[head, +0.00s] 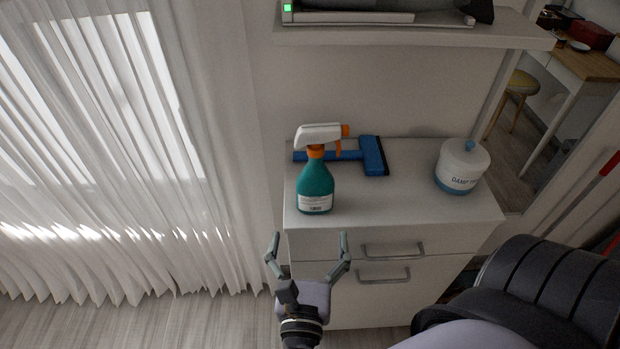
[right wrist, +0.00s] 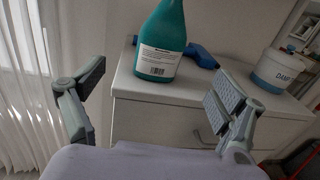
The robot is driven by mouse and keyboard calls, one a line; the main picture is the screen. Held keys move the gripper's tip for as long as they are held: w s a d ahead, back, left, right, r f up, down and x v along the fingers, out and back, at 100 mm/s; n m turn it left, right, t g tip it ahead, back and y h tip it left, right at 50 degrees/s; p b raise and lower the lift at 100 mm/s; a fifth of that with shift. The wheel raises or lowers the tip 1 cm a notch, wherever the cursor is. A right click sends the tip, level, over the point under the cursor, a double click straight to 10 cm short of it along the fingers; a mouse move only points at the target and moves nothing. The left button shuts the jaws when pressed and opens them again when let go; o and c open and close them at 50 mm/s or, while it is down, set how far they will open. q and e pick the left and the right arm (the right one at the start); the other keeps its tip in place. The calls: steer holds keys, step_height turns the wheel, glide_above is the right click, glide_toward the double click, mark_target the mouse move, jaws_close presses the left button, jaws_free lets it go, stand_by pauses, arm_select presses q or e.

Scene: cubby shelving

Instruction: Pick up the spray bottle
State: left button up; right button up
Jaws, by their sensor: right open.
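The spray bottle (head: 316,186) has a teal body, an orange collar and a white head with an orange nozzle. It stands upright on the front left part of a white cabinet top. In the right wrist view its lower body and label (right wrist: 161,58) show, and its head is cut off by the top edge. My right gripper (head: 308,246) is open and empty, in front of the cabinet and below the bottle in the picture. In the right wrist view its two fingers (right wrist: 158,100) are spread wide, with the bottle beyond and between them. My left gripper is not in view.
A blue squeegee (head: 372,155) lies behind the bottle. A white and blue tub (head: 461,166) stands at the right of the cabinet top (head: 400,205). A shelf (head: 400,37) hangs above. White curtains (head: 120,150) are on the left. The cabinet front has drawer handles (head: 392,249).

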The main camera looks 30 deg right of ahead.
mark_target(314, 193)
steer(key=p+x, duration=0.1)
steer(key=x, duration=0.7)
steer(key=shift+w+d, duration=0.15)
steer(key=shift+w, duration=0.05)
steer(key=x, duration=0.2)
steer(key=p+x, duration=0.1)
steer(key=x, duration=0.2)
steer(key=shift+d+r, duration=0.2)
steer(key=shift+d, duration=0.1)
steer(key=shift+s, duration=0.1)
steer(key=shift+c, duration=0.5)
steer(key=c, duration=1.7)
